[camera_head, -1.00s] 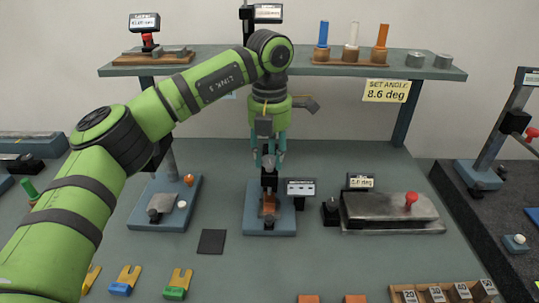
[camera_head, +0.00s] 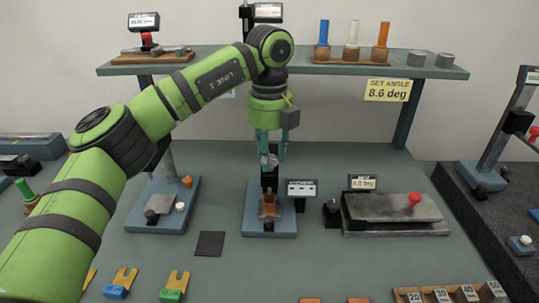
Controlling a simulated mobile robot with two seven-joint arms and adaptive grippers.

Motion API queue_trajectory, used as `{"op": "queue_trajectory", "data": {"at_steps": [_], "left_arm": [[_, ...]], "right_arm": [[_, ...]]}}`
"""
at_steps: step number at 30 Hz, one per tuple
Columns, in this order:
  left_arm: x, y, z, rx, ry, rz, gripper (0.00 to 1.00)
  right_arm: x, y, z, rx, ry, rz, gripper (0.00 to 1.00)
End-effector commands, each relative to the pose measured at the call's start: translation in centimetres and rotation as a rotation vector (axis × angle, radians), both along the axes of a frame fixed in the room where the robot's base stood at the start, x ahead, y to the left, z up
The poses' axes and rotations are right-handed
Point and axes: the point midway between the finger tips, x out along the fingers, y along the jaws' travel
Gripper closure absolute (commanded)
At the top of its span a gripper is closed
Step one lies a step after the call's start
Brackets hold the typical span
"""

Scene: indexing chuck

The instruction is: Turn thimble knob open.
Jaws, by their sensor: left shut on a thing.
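My left gripper (camera_head: 271,159) comes down over the middle device, fingers pointing down. It is shut on the thimble knob (camera_head: 269,160) at the top of the device, and the fingers hide part of the knob. The device has a black upright (camera_head: 269,181), a copper-brown block (camera_head: 269,206) low in its frame, and a blue base (camera_head: 268,229). A small display (camera_head: 301,189) stands beside it, its text too small to read. My right gripper is not in view.
A device with a sloped plate and red knob (camera_head: 413,199) stands to the right. Another blue-based device (camera_head: 163,215) stands left. A shelf (camera_head: 220,66) runs behind my arm. A dark square pad (camera_head: 210,244) lies in front. Forks and numbered blocks line the front edge.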

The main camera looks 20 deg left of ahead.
Motion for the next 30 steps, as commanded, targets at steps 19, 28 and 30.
{"op": "queue_trajectory", "data": {"at_steps": [19,28,30], "left_arm": [[0.0,-0.1,-0.2,0.0,0.003,0.465,0.96],[0.0,-0.1,-0.1,0.0,0.003,0.528,0.96],[-0.1,0.0,-0.1,0.001,0.004,0.532,0.96]], "right_arm": [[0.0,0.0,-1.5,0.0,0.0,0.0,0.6],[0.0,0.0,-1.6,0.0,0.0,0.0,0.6],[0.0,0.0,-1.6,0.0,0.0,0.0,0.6]]}}
